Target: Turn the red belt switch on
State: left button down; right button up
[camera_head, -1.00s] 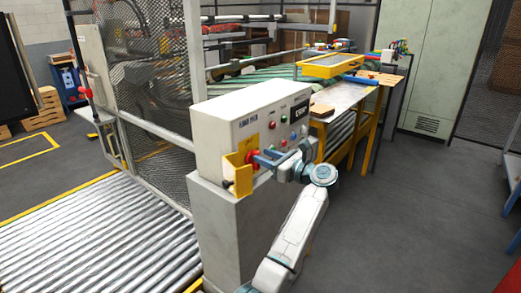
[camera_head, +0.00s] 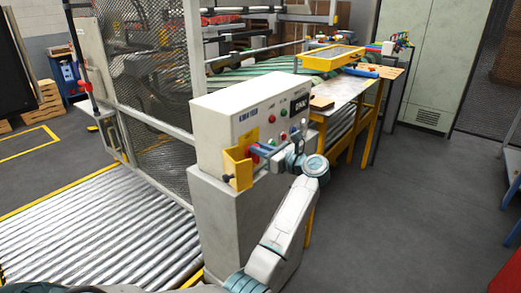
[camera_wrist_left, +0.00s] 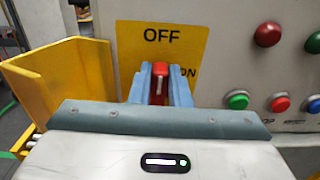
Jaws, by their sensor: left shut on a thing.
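The red belt switch (camera_wrist_left: 160,70) is on the front of the pale control box (camera_head: 220,112), over a yellow plate (camera_wrist_left: 195,42) marked OFF at the top and ON at the right, the latter partly covered. The switch's white line stands upright, towards OFF. My left gripper (camera_head: 259,152) reaches the box from the right in the head view. In the left wrist view its blue fingers (camera_wrist_left: 160,88) are shut on the switch, one on each side. The switch's lower part is hidden by the gripper. My right gripper is not in view.
A yellow guard (camera_wrist_left: 65,85) projects close to the left of the switch. Green (camera_wrist_left: 236,100), red (camera_wrist_left: 280,102) and blue-ringed buttons sit to its right. A roller conveyor (camera_head: 100,235) lies left of the pedestal. Open floor (camera_head: 410,220) lies to the right.

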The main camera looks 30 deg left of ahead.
pick_arm(q)
jog(key=shift+w+d+f+m+p, duration=0.15)
jog(key=shift+w+f+m, duration=0.3)
jog(key=shift+m, duration=2.5)
jog(key=shift+w+a+f+m+p, duration=0.15)
jog(key=shift+w+f+m, duration=0.2)
jog(key=shift+m, duration=2.65)
jog(key=shift+w+d+f+m+p, duration=0.15)
jog(key=shift+w+f+m, duration=0.3)
jog(key=shift+m, duration=2.5)
jog(key=c, duration=1.4)
grip_release()
